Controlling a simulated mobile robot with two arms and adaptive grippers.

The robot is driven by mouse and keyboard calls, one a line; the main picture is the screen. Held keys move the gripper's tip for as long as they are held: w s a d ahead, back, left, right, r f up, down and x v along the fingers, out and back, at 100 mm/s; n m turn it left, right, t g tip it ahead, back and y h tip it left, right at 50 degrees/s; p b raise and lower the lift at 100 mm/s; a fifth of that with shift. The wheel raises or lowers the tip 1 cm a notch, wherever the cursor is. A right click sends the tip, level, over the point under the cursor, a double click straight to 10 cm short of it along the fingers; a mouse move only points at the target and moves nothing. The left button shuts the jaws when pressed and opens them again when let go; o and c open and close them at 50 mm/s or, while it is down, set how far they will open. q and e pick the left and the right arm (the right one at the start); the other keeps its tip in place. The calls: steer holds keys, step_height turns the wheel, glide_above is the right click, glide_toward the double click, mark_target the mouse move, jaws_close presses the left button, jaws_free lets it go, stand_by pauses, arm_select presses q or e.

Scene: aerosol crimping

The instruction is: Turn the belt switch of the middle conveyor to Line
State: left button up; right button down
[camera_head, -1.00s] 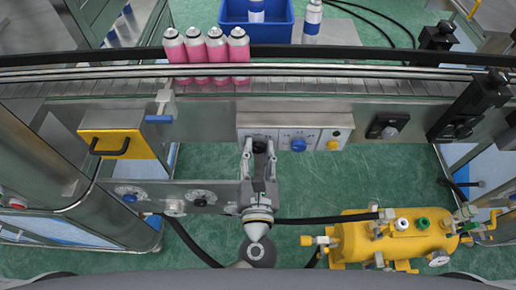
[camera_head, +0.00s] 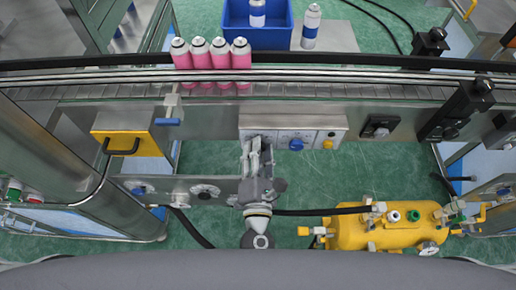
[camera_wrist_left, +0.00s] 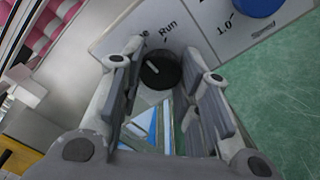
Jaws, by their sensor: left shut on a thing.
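The belt switch is a black round knob (camera_wrist_left: 160,70) with a white pointer mark, on a pale control panel (camera_head: 310,122) at the front of the conveyor. In the left wrist view, "Run" is printed beside it; the other label is mostly hidden, with only a final "e" showing. My left gripper (camera_wrist_left: 162,82) has its fingers on both sides of the knob and is shut on it. In the head view the left gripper (camera_head: 257,146) covers the panel's left end and hides most of the knob. My right gripper is not in view.
A blue dial (camera_head: 296,144) and a yellow knob (camera_head: 327,143) sit to the right on the panel. Several pink cans (camera_head: 220,54) stand on the conveyor belt (camera_head: 330,92). A yellow tank (camera_head: 370,231) is below right. Green floor shows beneath the panel.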

arm_select(q)
steer(key=shift+r, duration=0.1)
stand_by(0.3)
steer(key=o, duration=1)
steer(key=s, duration=1.2)
